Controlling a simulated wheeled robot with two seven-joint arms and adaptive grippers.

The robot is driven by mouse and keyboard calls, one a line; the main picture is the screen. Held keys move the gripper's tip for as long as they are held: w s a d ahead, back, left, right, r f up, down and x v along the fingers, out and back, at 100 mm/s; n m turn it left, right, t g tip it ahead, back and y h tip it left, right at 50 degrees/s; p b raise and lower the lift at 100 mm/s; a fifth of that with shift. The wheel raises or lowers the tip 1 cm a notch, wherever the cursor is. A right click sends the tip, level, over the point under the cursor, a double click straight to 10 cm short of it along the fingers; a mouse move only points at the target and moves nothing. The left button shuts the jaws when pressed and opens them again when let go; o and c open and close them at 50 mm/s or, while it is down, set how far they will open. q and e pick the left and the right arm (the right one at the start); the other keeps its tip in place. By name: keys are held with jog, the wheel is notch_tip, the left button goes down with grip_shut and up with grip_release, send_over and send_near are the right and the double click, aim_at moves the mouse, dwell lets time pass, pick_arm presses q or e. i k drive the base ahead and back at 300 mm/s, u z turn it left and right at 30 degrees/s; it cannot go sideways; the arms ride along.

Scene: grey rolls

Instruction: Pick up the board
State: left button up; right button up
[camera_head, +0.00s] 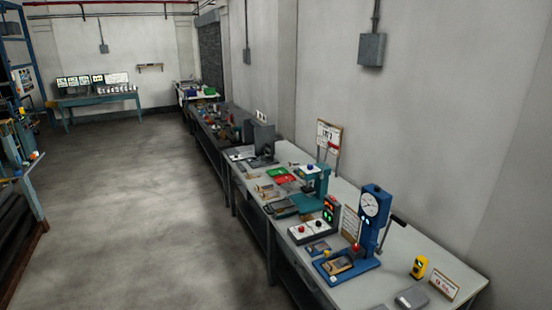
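No single thing stands out clearly as the board. A small flat brown-and-grey piece (338,266) lies on the base of the blue press with a round dial (370,205), on the near part of the long bench. A small flat bluish piece (318,248) lies on the bench just left of the press. Other flat pieces lie farther along, too small to identify. Neither of my grippers is in view.
The long grey bench (385,288) runs along the right wall. It carries a control box with buttons (312,231), a green press (316,184), a red tray (281,175) and a yellow device (419,267). Shelving (18,150) stands at left. The floor (150,220) between is clear.

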aim_at(337, 264)
jog(key=u, duration=0.7)
jog(key=i, duration=1.35)
jog(key=z, duration=0.25)
